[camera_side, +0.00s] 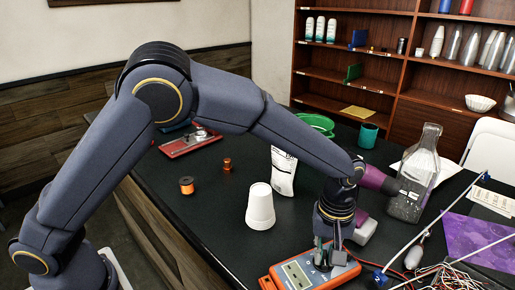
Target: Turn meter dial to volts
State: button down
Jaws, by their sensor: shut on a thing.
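An orange meter (290,275) with a grey face lies on the dark table at the bottom of the side view. My gripper (328,262) points down over the right part of the meter. Its fingers are shut on the meter's dial, which the fingers mostly hide. I cannot read the dial's setting or its markings from here.
A white cup (260,207) stands upside down left of my gripper, with a white bag (283,172) behind it. A glass carafe (415,180) stands to the right. Loose wires (450,278) and a purple mat (480,238) lie at right. The table's left side holds a copper spool (186,186).

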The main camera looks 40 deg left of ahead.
aim_at(325, 257)
jog(key=m, duration=0.4)
jog(key=shift+m, duration=2.2)
jog(key=c, duration=1.2)
grip_release()
jog(key=shift+o, duration=0.2)
notch_tip(325, 257, up, 12)
